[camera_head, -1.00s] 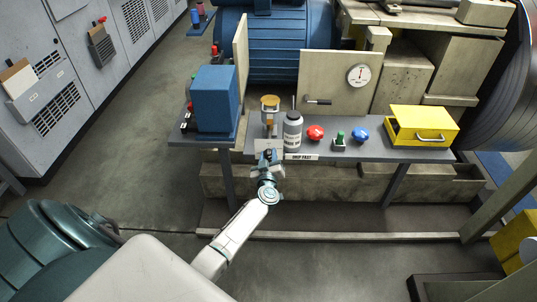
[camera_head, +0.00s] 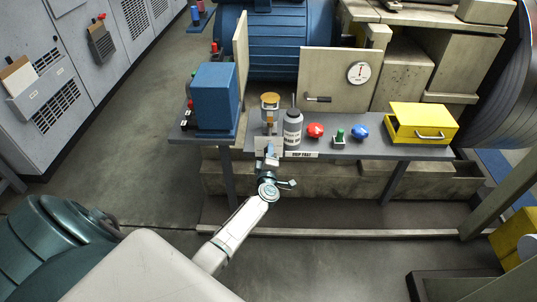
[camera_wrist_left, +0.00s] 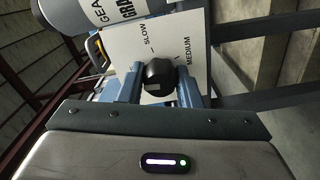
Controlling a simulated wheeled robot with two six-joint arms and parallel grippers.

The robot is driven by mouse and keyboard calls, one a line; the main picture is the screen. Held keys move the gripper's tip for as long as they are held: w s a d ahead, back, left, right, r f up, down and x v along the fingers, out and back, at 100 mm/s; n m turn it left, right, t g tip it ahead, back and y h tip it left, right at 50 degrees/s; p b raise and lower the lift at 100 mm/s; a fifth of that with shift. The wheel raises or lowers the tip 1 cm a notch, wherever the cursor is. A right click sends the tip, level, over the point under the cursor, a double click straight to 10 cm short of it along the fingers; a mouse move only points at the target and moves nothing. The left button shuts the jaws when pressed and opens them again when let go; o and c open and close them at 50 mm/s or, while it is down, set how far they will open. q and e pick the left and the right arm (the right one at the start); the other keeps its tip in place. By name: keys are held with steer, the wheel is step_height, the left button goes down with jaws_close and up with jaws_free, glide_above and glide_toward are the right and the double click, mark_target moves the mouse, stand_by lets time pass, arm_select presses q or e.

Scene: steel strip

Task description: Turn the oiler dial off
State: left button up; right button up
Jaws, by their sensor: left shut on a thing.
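The oiler (camera_head: 270,102), with an amber top, stands at the shelf's front edge in the head view. Its white dial plate (camera_head: 262,143) hangs at the edge below it. In the left wrist view the black dial knob (camera_wrist_left: 158,74) sits on the white plate (camera_wrist_left: 185,38), with SLOW and MEDIUM printed around it. My left gripper (camera_wrist_left: 160,88) has one finger on each side of the knob and is shut on it; in the head view the gripper (camera_head: 271,155) is at the plate and hides the knob. The knob's exact pointing direction is unclear. My right gripper is not in view.
A grey bottle (camera_head: 292,131) stands close right of the oiler. A blue box (camera_head: 216,98) is at left. The floor before the shelf is clear.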

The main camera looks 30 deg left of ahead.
arm_select(q)
steer(key=shift+n, duration=0.7)
steer(key=o, duration=1)
steer(key=shift+c, duration=0.2)
steer(key=v, duration=1)
steer(key=shift+s+d, duration=0.25)
steer(key=shift+s, duration=0.05)
